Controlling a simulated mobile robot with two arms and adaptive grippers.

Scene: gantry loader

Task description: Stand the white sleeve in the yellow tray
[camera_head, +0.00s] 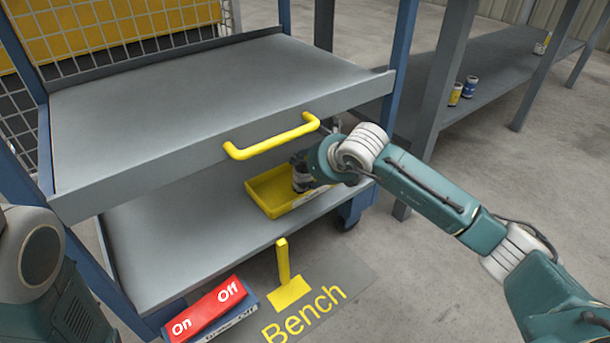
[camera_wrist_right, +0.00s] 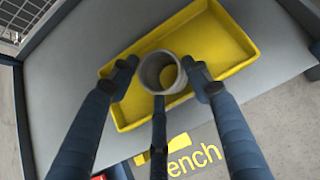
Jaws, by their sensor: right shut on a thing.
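The yellow tray (camera_head: 262,196) lies on the lower shelf of the cart, near its right end. It also shows in the right wrist view (camera_wrist_right: 228,28), under my fingers. My right gripper (camera_wrist_right: 161,66) is shut on the white sleeve (camera_wrist_right: 146,74), which looks greyish. The sleeve is an upright open tube seen from above, and the tray's yellow shows through its bore. It is over or in the tray; whether its lower end touches the tray floor cannot be told. In the head view my right gripper (camera_head: 302,178) reaches in at the tray and largely hides the sleeve. My left gripper is out of view.
The cart's upper shelf (camera_head: 210,90), with a yellow handle (camera_head: 272,138), overhangs the tray closely. A blue post stands at the right. A red On/Off block (camera_head: 207,311) and a yellow Bench sign (camera_head: 288,292) are in front. Several cans stand on a far bench.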

